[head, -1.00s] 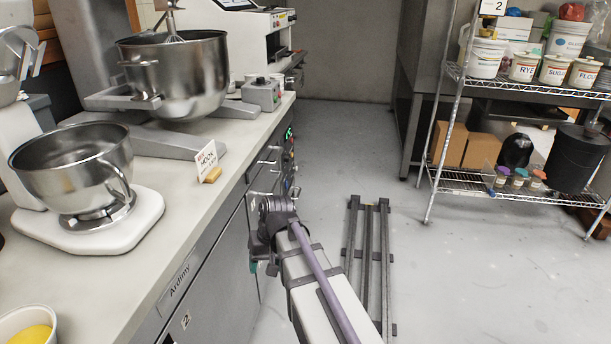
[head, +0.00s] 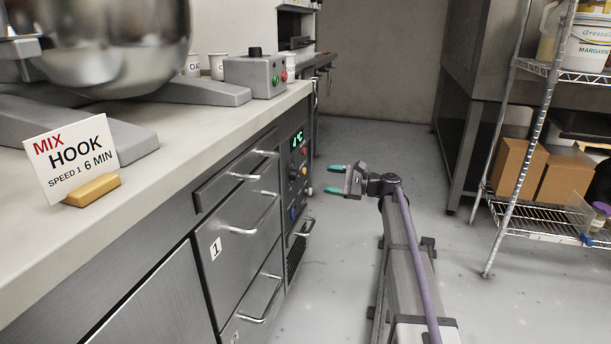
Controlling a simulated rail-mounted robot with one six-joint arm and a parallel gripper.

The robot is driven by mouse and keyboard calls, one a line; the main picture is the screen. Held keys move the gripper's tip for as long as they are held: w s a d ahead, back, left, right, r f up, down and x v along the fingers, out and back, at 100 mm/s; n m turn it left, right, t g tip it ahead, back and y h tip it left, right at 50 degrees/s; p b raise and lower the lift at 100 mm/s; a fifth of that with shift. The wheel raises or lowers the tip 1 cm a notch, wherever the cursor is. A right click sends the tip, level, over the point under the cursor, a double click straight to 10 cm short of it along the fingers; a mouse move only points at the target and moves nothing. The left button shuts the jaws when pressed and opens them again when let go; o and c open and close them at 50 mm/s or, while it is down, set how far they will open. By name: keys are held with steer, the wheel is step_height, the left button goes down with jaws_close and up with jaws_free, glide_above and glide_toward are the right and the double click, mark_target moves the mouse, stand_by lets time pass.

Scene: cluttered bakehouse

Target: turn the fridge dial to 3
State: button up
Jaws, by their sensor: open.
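The fridge control panel (head: 298,168) is on the front of the counter unit, below the worktop, with a lit green display (head: 297,139) at its top. Several small round knobs or buttons sit below the display. They are too small to tell which is the dial or what it points to. My gripper (head: 332,180) is open and empty, its two teal fingertips pointing left toward the panel. In the picture it is to the right of the panel and apart from it.
Drawers with bar handles (head: 250,178) line the counter front left of the panel. A vent grille and handle (head: 305,228) are below it. A grey control box (head: 255,76) stands on the worktop. A wire shelf (head: 540,130) stands at right. The floor between is clear.

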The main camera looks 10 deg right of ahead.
mark_target(294, 175)
steer(key=x, duration=1)
steer(key=shift+a, duration=0.3)
steer(key=shift+w, duration=0.15)
steer(key=c, duration=0.9)
